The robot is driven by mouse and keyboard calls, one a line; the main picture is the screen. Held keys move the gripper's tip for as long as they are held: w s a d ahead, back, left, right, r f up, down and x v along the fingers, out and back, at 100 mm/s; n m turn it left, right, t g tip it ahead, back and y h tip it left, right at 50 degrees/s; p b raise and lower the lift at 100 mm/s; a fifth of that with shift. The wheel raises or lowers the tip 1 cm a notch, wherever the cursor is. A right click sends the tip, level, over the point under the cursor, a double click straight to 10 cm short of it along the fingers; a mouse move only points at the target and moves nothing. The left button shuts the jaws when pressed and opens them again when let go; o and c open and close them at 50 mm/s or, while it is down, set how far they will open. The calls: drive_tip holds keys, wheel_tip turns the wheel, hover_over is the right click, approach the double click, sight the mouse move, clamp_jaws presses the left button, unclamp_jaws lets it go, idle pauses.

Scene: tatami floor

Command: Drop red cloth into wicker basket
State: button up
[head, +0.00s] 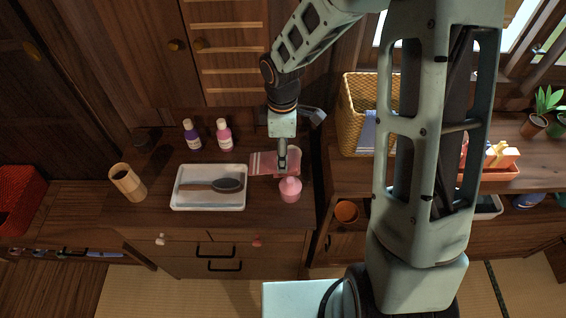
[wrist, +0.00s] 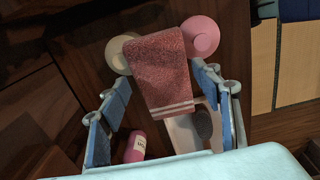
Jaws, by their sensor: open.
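The red cloth (head: 262,164), with pale stripes at one end, lies on the dark wooden cabinet top to the right of a white tray. My gripper (head: 282,166) points down over its right part and hides some of it. In the wrist view the cloth (wrist: 160,65) shows between my two spread blue-padded fingers (wrist: 163,88). The fingers are open and hold nothing. I cannot tell how high they are above the cloth. The yellow wicker basket (head: 357,88) stands on the shelf unit to the right, partly hidden by my arm, with something bluish at its front.
A pink jar (head: 290,189) stands close by the cloth, and a round beige item (wrist: 118,55) is beside it. The white tray (head: 208,203) holds a brush (head: 226,185). Purple (head: 191,134) and pink (head: 224,134) bottles stand behind. A wooden cup (head: 128,182) is at left.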

wheel_tip(320, 180, down, 3)
drive_tip(key=shift+r, duration=0.15)
drive_tip(key=c, duration=0.9)
drive_tip(key=shift+r, duration=0.15)
